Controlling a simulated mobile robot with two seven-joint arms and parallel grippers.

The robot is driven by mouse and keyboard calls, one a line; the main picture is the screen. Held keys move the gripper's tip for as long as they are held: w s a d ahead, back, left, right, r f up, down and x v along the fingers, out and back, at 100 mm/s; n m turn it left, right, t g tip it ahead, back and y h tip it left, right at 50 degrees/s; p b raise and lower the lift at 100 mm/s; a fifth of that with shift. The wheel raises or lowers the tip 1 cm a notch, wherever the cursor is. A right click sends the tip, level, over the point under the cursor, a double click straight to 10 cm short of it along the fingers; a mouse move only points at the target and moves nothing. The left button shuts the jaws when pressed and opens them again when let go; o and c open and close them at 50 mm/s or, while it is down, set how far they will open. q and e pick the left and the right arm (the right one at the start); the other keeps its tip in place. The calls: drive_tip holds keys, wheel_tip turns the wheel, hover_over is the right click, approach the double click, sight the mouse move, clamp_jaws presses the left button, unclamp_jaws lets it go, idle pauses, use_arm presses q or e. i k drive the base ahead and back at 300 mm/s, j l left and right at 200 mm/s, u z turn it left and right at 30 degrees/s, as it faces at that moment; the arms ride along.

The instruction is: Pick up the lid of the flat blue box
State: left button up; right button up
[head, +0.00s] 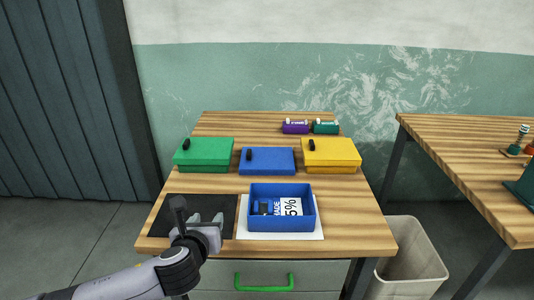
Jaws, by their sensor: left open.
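An open blue box (281,224) sits on a white sheet (316,233) near the table's front, its inside facing up. It holds a blue item (264,207) and a white printed card (291,206). A flat blue piece with a black knob, looking like the lid (272,160), lies behind it between the green and yellow boxes. I cannot tell whether anything is under this piece. My left gripper (207,219) is open and empty over the black mat (181,211), left of the open box and in front of the lid, apart from both. My right gripper is not in view.
A green box (204,153) and a yellow box (331,153), each with a black knob, flank the lid. A purple item (295,127) and a teal item (326,127) stand at the back. A bin (409,257) is right of the table (358,220). A second table (470,150) stands further right.

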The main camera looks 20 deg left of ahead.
sight(255, 161)
drive_tip(key=i, duration=0.9)
